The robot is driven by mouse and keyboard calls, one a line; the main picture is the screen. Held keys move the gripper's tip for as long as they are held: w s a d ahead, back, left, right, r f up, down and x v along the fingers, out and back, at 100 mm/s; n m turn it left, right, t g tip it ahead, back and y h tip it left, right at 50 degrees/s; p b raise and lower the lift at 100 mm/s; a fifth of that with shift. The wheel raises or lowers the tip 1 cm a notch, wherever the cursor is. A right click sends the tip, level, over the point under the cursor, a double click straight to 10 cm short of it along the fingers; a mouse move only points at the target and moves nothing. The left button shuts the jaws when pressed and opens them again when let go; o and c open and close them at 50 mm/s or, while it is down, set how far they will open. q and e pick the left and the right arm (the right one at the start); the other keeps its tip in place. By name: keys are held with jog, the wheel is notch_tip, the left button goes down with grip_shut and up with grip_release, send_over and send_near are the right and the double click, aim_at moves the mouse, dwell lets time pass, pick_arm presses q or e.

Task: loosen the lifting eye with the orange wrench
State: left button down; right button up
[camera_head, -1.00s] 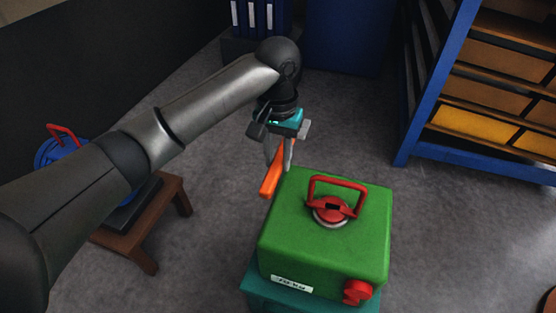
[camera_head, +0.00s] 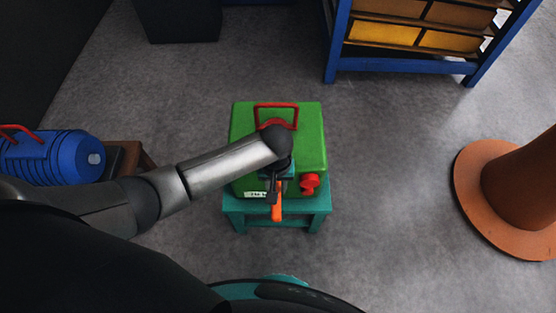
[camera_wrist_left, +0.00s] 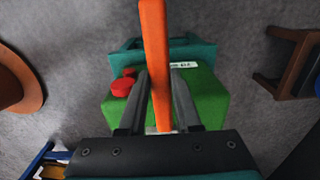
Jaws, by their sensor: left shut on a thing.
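A green counterweight casting (camera_head: 308,145) stands on a teal stool (camera_head: 318,206). The red lifting eye (camera_head: 275,106) is on its top. My left arm hides the eye's base. A red knob (camera_head: 310,183) sticks out of the casting's front. My left gripper (camera_head: 276,192) is shut on the orange wrench (camera_head: 278,212), by the casting's front side. In the left wrist view, the wrench (camera_wrist_left: 155,55) sticks out between the two fingers, with the green casting (camera_wrist_left: 207,100) and red knob (camera_wrist_left: 122,85) beyond. I cannot tell whether the wrench touches the casting. My right gripper is not in view.
A blue shelf rack (camera_head: 400,66) stands at the back. An orange-brown round-based object (camera_head: 475,215) is at the right. Floor around the teal stool is clear.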

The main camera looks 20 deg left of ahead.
pick_arm(q)
jog(key=shift+s+d+f, duration=0.1)
jog(key=shift+s, duration=0.05)
jog(key=shift+p, duration=0.4)
notch_tip(320, 180, down, 2)
jog(key=shift+f+b, duration=0.1)
jog(key=shift+b, duration=0.65)
jog(key=w+a+f+b, duration=0.2)
jog(key=w+f+b, duration=0.2)
jog(key=w+b, duration=0.2)
jog(key=shift+w+f, duration=0.35)
jog(key=shift+w, duration=0.1)
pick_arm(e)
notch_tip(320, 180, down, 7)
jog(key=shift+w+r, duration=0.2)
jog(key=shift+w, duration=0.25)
